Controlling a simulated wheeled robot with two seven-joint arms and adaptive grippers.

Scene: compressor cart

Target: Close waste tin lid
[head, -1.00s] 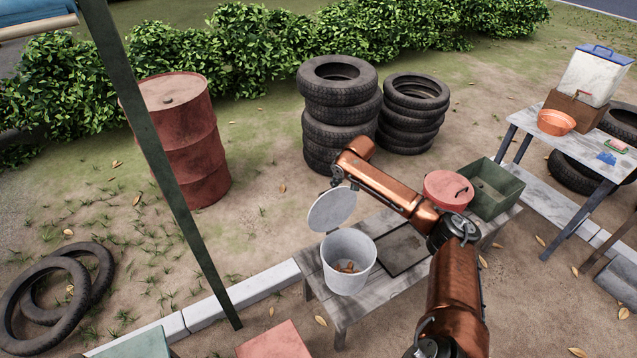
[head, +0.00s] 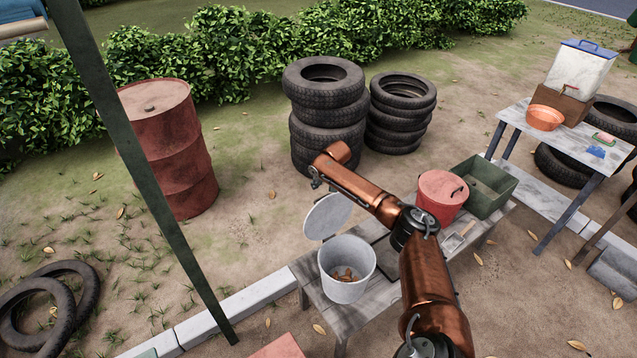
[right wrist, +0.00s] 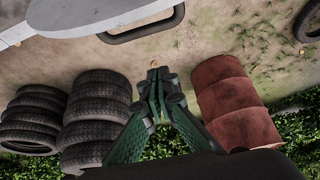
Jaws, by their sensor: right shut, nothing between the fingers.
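The white waste tin (head: 346,275) stands on the low grey bench with brown scraps inside. Its round lid (head: 327,217) is open, tilted up at the tin's back left side. My right gripper (head: 318,178) is just behind and above the lid's upper edge, mostly hidden by its own arm. In the right wrist view the gripper's green fingers (right wrist: 157,85) are shut and empty. There the pale lid (right wrist: 85,15) shows at the top left, with a dark handle (right wrist: 143,25) beside it, apart from the fingertips. My left gripper is not in view.
The bench (head: 365,317) also holds a red lidded bucket (head: 437,205), a green box (head: 490,187) and a small brush or scraper (head: 458,236). Tyre stacks (head: 320,110) and a red drum (head: 168,150) stand behind. A green post (head: 140,170) rises at left.

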